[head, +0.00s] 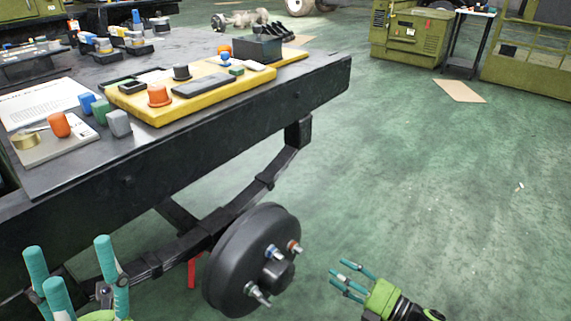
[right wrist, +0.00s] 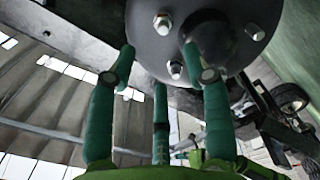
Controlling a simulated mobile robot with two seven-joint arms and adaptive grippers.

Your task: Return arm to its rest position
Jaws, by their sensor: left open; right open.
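My left gripper (head: 70,262), with teal fingers spread apart, is open and empty at the bottom left of the head view, in front of the black chassis frame. My right gripper (head: 338,274) is open and empty at the bottom, to the right of the black wheel drum (head: 230,262). In the right wrist view the spread fingers of the right gripper (right wrist: 160,62) point toward the drum (right wrist: 198,28), with nothing between them. The drum carries several studs with nuts around its hub. Whether any finger touches the drum cannot be told.
The dark workbench (head: 300,85) holds a yellow tray (head: 150,113), small colored blocks and an orange cup (head: 59,124). A leaf spring (head: 245,195) runs behind the drum. Green floor (head: 430,190) is open on the right. Green cabinets (head: 410,35) stand at the back.

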